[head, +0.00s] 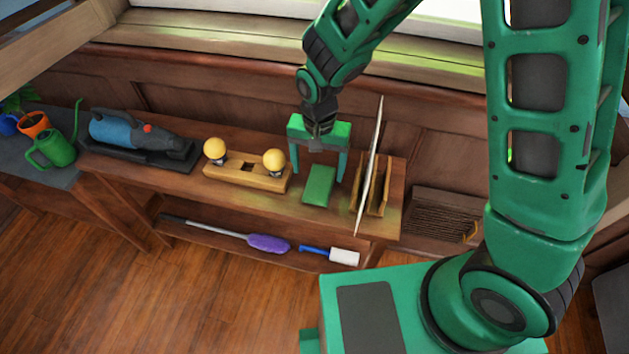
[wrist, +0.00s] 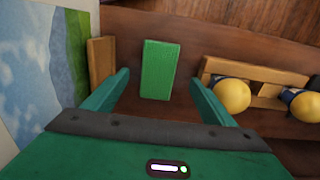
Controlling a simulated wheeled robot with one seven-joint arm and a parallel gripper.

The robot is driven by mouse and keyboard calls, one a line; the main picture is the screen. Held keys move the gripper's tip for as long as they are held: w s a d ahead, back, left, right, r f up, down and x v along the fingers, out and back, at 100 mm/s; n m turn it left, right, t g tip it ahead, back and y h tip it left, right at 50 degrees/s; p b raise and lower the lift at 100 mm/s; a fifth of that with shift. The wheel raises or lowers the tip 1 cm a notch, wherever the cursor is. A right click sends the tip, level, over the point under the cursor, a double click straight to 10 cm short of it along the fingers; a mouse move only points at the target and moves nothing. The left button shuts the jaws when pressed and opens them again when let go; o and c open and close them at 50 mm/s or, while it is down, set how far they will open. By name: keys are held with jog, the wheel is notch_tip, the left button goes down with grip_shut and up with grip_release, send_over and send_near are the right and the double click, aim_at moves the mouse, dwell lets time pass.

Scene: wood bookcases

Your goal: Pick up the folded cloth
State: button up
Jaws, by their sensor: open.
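The folded cloth (head: 319,186) is a flat green rectangle lying on the wooden shelf top, between the wooden block with yellow knobs and the upright board. It also shows in the wrist view (wrist: 159,69), ahead of my gripper and roughly midway between its fingers. My gripper (head: 319,172) is open and empty, its two green fingers spread wide above the shelf around the cloth's place. In the wrist view my gripper (wrist: 161,82) has a finger on either side of the cloth, with gaps. I cannot tell its exact height above the cloth.
A thin upright board (head: 369,168) in a wooden holder (head: 384,194) stands close on the right. A wooden block with yellow knobs (head: 240,180) is on the left, then a blue tool (head: 135,136). Purple (head: 268,243) and white-headed (head: 343,256) brushes lie on the lower shelf.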

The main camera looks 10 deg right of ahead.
aim_at(319, 182)
jog(key=shift+w+d+f, duration=0.1)
jog(key=shift+d+f, duration=0.05)
jog(key=shift+f, duration=2.75)
jog(key=c, duration=1.1)
